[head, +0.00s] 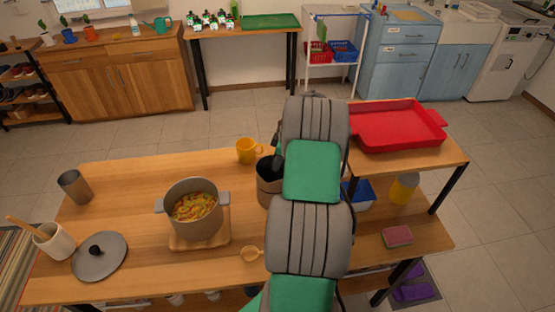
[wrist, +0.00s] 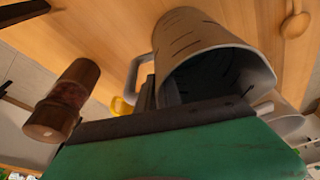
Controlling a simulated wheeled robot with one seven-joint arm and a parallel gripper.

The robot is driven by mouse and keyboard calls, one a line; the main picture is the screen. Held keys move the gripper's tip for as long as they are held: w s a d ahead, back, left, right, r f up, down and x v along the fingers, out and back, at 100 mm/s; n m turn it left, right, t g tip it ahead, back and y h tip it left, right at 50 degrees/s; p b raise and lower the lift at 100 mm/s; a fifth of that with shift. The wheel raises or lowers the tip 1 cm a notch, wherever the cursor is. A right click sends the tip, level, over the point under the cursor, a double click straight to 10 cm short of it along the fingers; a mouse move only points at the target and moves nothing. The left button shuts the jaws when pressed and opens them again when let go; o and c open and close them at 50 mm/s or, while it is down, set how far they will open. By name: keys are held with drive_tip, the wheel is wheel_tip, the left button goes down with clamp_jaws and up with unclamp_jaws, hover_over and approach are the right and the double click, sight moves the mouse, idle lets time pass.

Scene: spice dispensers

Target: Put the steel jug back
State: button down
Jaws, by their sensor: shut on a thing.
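The steel jug (wrist: 195,45) is grey and fills the upper middle of the wrist view, its open mouth toward the camera and its loop handle on the left. In the head view the jug (head: 266,190) is partly hidden behind my arm, over the middle of the wooden table. My gripper (wrist: 160,95) is shut on the jug near its rim on the handle side; the exact contact is hard to see. In the head view my gripper (head: 278,161) is mostly hidden by my arm. I cannot tell whether the jug's base touches the table.
A pot of food (head: 195,205) stands on a board left of the jug. A yellow mug (head: 247,150) is behind it, and a wooden spoon (head: 250,253) lies in front. A brown mill (wrist: 65,100) shows in the wrist view. A red tray (head: 400,128) sits on the raised shelf at right.

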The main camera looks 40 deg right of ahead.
drive_tip(key=c, duration=1.5)
unclamp_jaws()
drive_tip(key=shift+r, duration=0.1)
drive_tip(key=b+v, duration=0.2)
drive_tip(key=v, duration=0.9)
drive_tip(key=w+a+r+m, duration=0.1)
drive_tip(key=a+r, duration=0.3)
drive_tip(key=a, duration=0.4)
drive_tip(key=w+a+r+m, duration=0.1)
drive_tip(key=w+a+r, duration=0.15)
drive_tip(key=a, duration=0.55)
drive_tip(key=s+a+r+m+h, duration=0.1)
drive_tip(key=s+a, duration=0.2)
drive_tip(key=a, duration=0.5)
drive_tip(key=s+a+r+m, duration=0.1)
drive_tip(key=s+a+r, duration=0.15)
drive_tip(key=a, duration=0.45)
drive_tip(key=s+a+f+m+t, duration=0.1)
drive_tip(key=s+a+f+m, duration=0.1)
drive_tip(key=s+a, duration=0.4)
drive_tip(key=s+f, duration=0.1)
drive_tip(key=s, duration=0.1)
drive_tip(key=shift+s+f+m+t+h, duration=0.3)
drive_tip(key=shift+s+f, duration=0.05)
